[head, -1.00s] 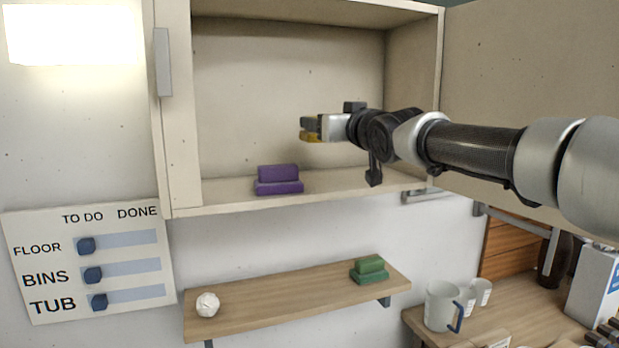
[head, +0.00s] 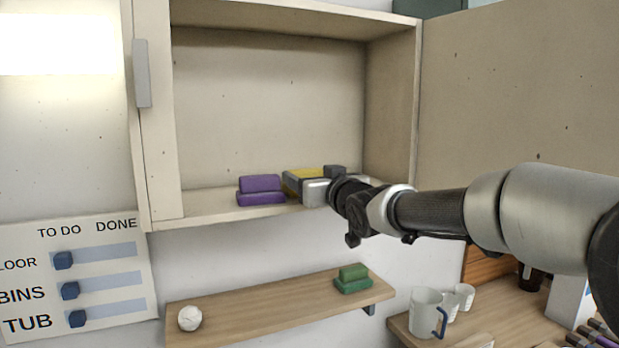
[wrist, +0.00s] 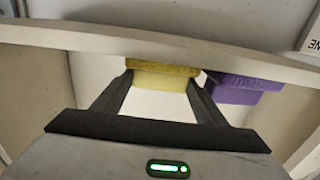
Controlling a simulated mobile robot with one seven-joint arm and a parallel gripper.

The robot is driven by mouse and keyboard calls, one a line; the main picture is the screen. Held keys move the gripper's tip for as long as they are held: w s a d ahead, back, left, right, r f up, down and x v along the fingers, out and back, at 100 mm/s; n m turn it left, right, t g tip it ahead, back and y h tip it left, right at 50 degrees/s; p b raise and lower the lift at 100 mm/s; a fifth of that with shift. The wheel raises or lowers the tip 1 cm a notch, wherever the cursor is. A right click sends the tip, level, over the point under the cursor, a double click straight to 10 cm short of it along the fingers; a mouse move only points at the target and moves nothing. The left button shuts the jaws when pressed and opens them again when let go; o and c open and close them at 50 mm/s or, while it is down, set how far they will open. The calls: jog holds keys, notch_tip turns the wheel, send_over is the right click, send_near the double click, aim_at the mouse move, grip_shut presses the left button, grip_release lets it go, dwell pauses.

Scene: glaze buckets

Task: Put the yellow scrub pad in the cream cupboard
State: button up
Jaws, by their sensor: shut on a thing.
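The cream cupboard (head: 270,100) is open, with its door panel (head: 520,95) swung out to the right. My gripper (head: 302,187) is inside it, low over the cupboard floor, shut on the yellow scrub pad (head: 308,172). In the wrist view the yellow pad (wrist: 160,77) sits between the two fingers. I cannot tell whether the pad touches the cupboard floor. A purple pad pair (head: 260,190) lies on the cupboard floor just left of my gripper, and it also shows in the wrist view (wrist: 240,86).
A wooden shelf (head: 260,308) below holds a white ball (head: 190,318) and a green pad pair (head: 352,279). Mugs (head: 425,312) stand on the counter at lower right. A TO DO board (head: 75,270) hangs at left. The cupboard's left floor is clear.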

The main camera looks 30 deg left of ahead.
jog(key=shift+f, duration=0.2)
jog(key=o, duration=0.8)
jog(key=shift+r, duration=0.1)
jog(key=shift+r, duration=0.2)
jog(key=v, duration=1.2)
jog(key=shift+w+f, duration=0.1)
